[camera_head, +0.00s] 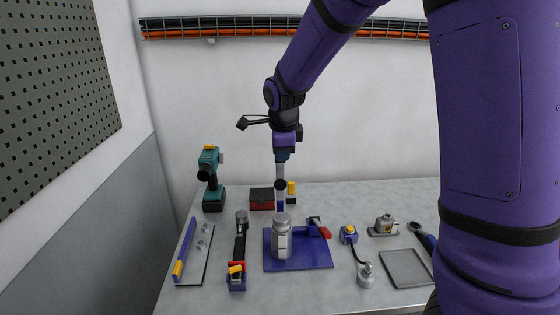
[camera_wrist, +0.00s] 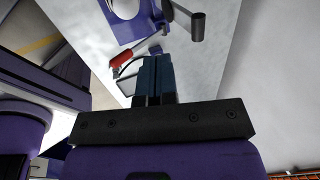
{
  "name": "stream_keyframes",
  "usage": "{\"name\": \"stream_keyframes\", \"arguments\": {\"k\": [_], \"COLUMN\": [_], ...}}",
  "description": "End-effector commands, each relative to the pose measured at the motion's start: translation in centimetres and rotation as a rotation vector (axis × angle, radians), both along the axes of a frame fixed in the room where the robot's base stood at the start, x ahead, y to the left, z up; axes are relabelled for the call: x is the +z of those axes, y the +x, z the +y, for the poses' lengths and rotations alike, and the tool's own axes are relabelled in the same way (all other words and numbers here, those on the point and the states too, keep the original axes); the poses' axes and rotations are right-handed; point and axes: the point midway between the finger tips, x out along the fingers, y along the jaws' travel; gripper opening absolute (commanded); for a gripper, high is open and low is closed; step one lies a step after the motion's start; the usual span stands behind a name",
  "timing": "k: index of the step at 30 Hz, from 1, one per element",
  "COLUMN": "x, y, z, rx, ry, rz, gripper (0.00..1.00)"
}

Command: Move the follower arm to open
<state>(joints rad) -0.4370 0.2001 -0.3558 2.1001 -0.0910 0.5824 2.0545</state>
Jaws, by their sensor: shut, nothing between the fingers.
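A blue plate (camera_head: 300,262) lies on the table and bears a grey cylinder (camera_head: 281,240). A small lever with a red end (camera_head: 324,232) sits at the plate's right back; I cannot tell for sure whether it is the follower arm, or its position. In the wrist view a red-ended lever (camera_wrist: 122,59) shows just beyond the fingers, near a blue part (camera_wrist: 125,17) and a dark round bar (camera_wrist: 197,25). My gripper (camera_head: 282,157) is above the back of the table, apart from the plate. Its fingers (camera_wrist: 155,62) are together and empty.
A pale post with a dark knob (camera_head: 280,184) stands below my gripper.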

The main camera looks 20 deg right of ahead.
Motion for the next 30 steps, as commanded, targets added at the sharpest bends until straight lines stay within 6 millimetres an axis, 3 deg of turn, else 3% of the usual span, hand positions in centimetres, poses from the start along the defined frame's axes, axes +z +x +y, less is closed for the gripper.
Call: {"name": "stream_keyframes", "arguments": {"k": [9, 15, 30], "x": [4.8, 6.9, 7.5], "y": [-0.9, -1.3, -1.5], "z": [0.4, 0.6, 0.6], "rx": [0.002, 0.002, 0.001], "ry": [0.002, 0.002, 0.001], "rz": [-0.005, -0.003, 0.000], "gripper": [0.00, 0.00, 0.00]}}
